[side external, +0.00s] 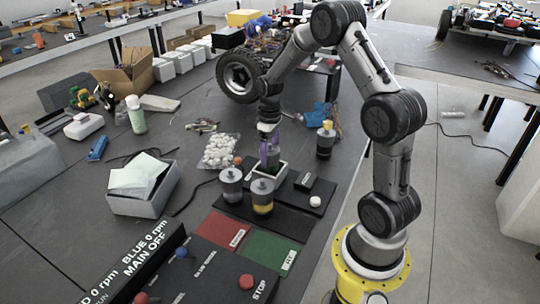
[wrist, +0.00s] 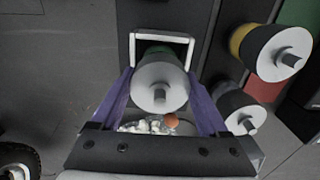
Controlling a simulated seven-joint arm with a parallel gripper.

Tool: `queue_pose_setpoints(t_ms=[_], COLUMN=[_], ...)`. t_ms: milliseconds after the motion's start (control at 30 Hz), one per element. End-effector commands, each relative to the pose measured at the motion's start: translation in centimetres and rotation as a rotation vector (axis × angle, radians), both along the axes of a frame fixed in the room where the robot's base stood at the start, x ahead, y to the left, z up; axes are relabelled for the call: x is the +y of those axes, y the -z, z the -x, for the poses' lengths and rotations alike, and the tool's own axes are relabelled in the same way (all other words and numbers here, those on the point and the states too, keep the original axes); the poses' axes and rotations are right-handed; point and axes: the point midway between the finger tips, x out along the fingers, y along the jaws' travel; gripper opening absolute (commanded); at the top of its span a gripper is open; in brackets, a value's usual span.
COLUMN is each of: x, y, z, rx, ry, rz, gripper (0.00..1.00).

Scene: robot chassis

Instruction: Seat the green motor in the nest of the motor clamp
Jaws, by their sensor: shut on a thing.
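The green motor shows its grey top and shaft in the wrist view (wrist: 160,86), with a strip of green body behind it. My gripper (wrist: 162,100) has its purple fingers shut on the motor's sides. In the side view my gripper (side external: 269,153) points straight down at the motor clamp. The clamp's nest is a white-walled frame (side external: 283,171), also visible in the wrist view (wrist: 162,36). The motor stands roughly upright at the nest opening. Its lower end is hidden, so I cannot tell how deep it sits.
A yellow-banded motor (side external: 262,197) and another grey-topped motor (side external: 231,187) stand close to the clamp. A yellow-topped container (side external: 326,139) stands behind right. A bag of white pieces (side external: 221,151) lies left of the clamp. Red (side external: 222,230) and green (side external: 266,249) mats lie in front.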

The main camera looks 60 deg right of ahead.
Motion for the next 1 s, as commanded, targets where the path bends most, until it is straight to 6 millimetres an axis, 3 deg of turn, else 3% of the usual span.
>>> queue_pose_setpoints(t_ms=[500,533,667,1000], x=[-0.09,0.00,-0.01,-0.05], y=[0.82,1.06,1.02,0.28], z=[-0.16,-0.01,-0.02,-0.09], rx=[-0.006,-0.001,-0.001,-0.004], ry=[0.000,0.000,0.000,0.000], rz=[0.004,0.000,0.001,0.002], gripper=[0.00,0.80,1.00,1.00])
